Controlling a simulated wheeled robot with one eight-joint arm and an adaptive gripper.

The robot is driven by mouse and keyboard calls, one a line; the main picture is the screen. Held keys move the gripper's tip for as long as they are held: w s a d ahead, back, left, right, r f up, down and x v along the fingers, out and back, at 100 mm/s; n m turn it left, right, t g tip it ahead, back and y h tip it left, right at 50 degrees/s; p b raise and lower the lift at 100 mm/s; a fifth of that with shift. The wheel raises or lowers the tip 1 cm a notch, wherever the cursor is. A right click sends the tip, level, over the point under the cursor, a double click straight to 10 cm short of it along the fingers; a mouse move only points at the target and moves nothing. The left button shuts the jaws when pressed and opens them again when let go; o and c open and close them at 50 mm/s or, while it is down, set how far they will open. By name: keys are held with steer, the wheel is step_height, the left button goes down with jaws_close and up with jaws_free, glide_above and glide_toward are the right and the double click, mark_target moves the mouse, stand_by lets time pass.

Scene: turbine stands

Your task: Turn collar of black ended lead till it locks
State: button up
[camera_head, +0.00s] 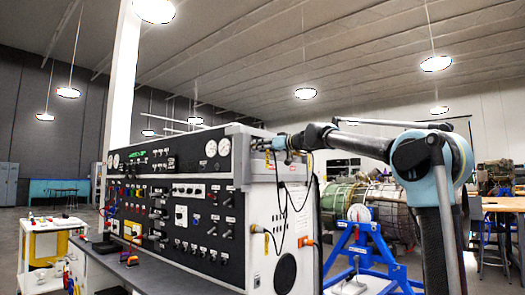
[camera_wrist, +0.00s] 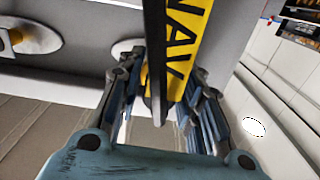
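In the head view, my gripper (camera_head: 280,143) is at the top of the white side of the test console (camera_head: 262,215), where thin black leads (camera_head: 317,190) hang. In the wrist view, the fingers of my gripper (camera_wrist: 165,75) stand on both sides of a dark lead (camera_wrist: 155,60) with a yellow tag (camera_wrist: 188,40) lettered in black. The lead and tag run between the fingers and cover the space there. The collar is not visible. I cannot tell whether the fingers press on anything.
An orange plug (camera_head: 308,241) and a small yellow tag (camera_head: 256,229) are lower on the console side. A blue stand (camera_head: 362,250) and a turbine engine (camera_head: 345,200) are behind my arm. Two round fittings show in the wrist view, one (camera_wrist: 35,38) at upper left.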

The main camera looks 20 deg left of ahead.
steer(key=shift+w+m, duration=0.1)
steer(key=shift+m, duration=0.4)
steer(key=m, duration=0.6)
steer(key=shift+m, duration=0.4)
steer(key=m, duration=0.6)
steer(key=shift+r+m, duration=0.1)
steer(key=shift+m, duration=0.5)
steer(key=o, duration=1.1)
steer(key=shift+d, duration=0.1)
